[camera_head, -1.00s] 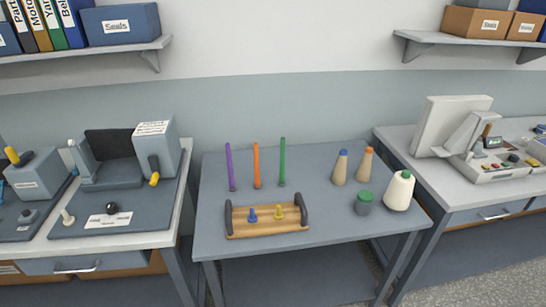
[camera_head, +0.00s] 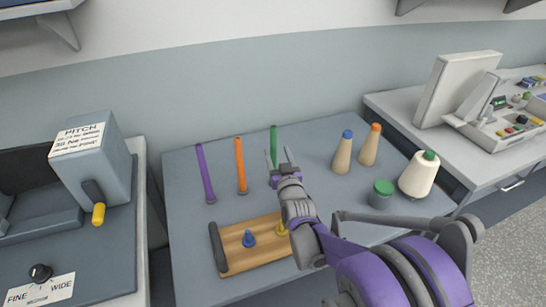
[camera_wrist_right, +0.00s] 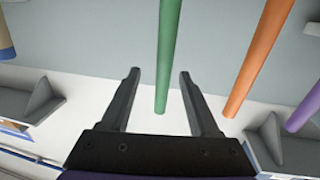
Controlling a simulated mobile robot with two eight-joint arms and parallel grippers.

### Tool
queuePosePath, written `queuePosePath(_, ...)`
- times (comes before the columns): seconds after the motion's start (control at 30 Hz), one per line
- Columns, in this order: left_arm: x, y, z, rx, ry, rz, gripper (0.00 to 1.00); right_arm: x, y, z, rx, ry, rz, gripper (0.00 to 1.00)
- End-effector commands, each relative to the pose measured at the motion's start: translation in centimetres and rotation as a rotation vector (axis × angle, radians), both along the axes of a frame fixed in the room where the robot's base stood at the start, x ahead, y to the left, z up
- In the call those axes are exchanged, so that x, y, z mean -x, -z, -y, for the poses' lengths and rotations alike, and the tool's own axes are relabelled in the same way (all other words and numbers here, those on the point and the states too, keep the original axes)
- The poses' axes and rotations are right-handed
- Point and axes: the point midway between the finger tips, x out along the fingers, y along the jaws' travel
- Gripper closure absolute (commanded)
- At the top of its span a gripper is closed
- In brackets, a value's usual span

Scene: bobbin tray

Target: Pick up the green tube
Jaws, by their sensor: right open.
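The green tube (camera_head: 273,138) stands at the back of the grey table, right of the orange tube (camera_head: 241,166) and the purple tube (camera_head: 205,174). My right gripper (camera_head: 278,154) is open and empty in front of it and hides its lower part in the head view. In the right wrist view, the green tube (camera_wrist_right: 168,52) shows in the gap between the two spread fingers (camera_wrist_right: 159,76), with its end in sight. I cannot tell whether a finger touches it. My left gripper is not in view.
A wooden tray (camera_head: 236,266) with blue and yellow pegs sits at the front, partly behind my right arm. Two tan cones (camera_head: 342,157), a green-lidded pot (camera_head: 382,196) and a white cone (camera_head: 418,178) stand to the right.

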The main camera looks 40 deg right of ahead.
Motion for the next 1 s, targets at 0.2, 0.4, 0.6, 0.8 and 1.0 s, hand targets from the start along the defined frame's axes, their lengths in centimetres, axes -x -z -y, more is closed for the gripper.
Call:
queuePosePath(0.2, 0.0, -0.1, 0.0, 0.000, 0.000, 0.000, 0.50, -1.8, 0.0, 0.9, 0.000, -0.001, -0.001, 0.38)
queuePosePath(0.4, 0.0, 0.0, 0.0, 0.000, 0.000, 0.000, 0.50, -4.4, 0.2, 1.6, -0.001, -0.001, -0.002, 0.38)
queuePosePath(0.6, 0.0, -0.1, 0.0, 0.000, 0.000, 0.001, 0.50, -6.4, 0.2, 2.6, -0.001, -0.001, -0.002, 0.38)
queuePosePath(0.8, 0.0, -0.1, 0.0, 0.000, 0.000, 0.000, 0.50, -6.6, 0.2, 2.7, -0.001, -0.001, -0.002, 0.38)
queuePosePath(1.0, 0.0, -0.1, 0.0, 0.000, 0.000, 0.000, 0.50, -6.6, 0.2, 2.6, -0.001, -0.001, -0.002, 0.63)
